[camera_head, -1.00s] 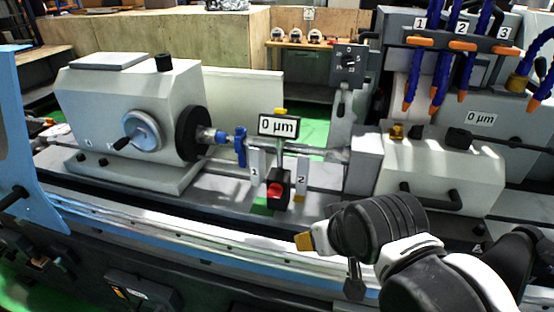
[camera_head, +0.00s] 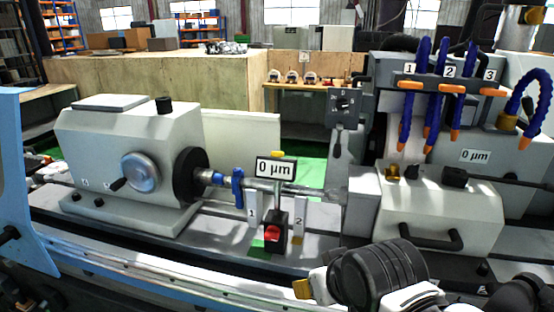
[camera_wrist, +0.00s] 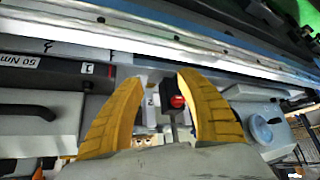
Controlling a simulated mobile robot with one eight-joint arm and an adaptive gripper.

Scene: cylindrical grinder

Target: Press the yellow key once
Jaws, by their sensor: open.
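A small yellow block (camera_head: 277,154) sits on top of the 0 µm display over the middle of the machine. Another small yellow piece (camera_head: 392,172) stands on the white housing at the right. I cannot tell for certain which is the yellow key. My gripper shows at the bottom of the head view, one yellow finger (camera_head: 302,289) visible, in front of and below both pieces. In the wrist view, my gripper (camera_wrist: 159,77) is open and empty, its two curved yellow fingers apart. A red button (camera_wrist: 177,101) shows beyond the gap between them.
The red button sits on a black box (camera_head: 276,230) between plates 1 and 2. The 0 µm display (camera_head: 275,168) stands above it. The headstock (camera_head: 130,160) is at left. Blue coolant hoses (camera_head: 442,95) hang at right. A rail (camera_head: 170,270) runs along the front.

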